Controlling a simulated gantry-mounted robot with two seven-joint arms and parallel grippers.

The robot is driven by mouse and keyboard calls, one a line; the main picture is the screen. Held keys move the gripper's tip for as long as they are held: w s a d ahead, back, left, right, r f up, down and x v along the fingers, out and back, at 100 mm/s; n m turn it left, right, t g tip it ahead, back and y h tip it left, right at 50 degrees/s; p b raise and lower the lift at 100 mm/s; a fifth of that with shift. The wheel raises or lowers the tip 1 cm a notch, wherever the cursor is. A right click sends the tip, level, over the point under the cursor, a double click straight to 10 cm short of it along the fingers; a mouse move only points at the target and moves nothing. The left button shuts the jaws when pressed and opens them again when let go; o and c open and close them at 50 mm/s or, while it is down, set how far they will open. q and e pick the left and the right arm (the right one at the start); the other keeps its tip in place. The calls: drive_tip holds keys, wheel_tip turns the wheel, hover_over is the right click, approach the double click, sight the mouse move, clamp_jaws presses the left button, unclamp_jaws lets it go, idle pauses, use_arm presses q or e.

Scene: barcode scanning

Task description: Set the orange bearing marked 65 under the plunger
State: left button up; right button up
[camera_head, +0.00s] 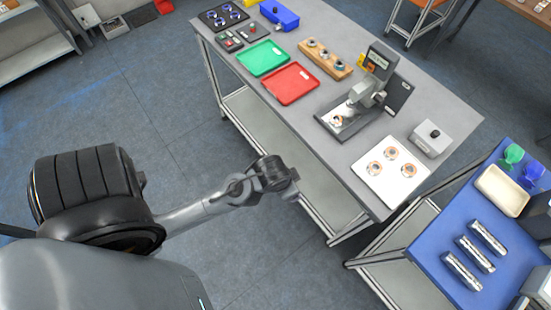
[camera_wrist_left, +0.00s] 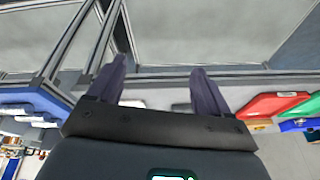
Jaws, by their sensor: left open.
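A white plate (camera_head: 391,186) near the table's right end holds three round bearings with orange: one at the back (camera_head: 391,153), one at the left (camera_head: 376,168) and one at the right (camera_head: 409,170). Their markings are too small to read. The press (camera_head: 362,93) with its plunger stands behind and left of the plate. A small ring-like part with some orange (camera_head: 338,121) shows on its base, but I cannot tell what it is. My left gripper (camera_head: 290,182) is in front of the table, apart from everything. In the left wrist view its fingers (camera_wrist_left: 158,80) are apart and empty.
Red (camera_head: 291,84) and green (camera_head: 263,58) trays lie left of the press. A wooden block (camera_head: 329,61) with several bearings is behind it. A grey box (camera_head: 430,139) stands beside the plate. A blue-topped table (camera_head: 440,235) with metal parts is at right.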

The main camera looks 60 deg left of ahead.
use_arm(q)
drive_tip(key=s+d+r+m, duration=0.1)
drive_tip(key=s+d, duration=0.2)
drive_tip(key=s, duration=0.3)
drive_tip(key=shift+s+r+h, duration=0.25)
drive_tip(key=shift+r+h, duration=0.15)
drive_tip(key=shift+d, duration=0.1)
wheel_tip(320, 180, up, 17)
drive_tip(key=p, duration=1.7)
drive_tip(key=shift+f, duration=0.1)
clamp_jaws()
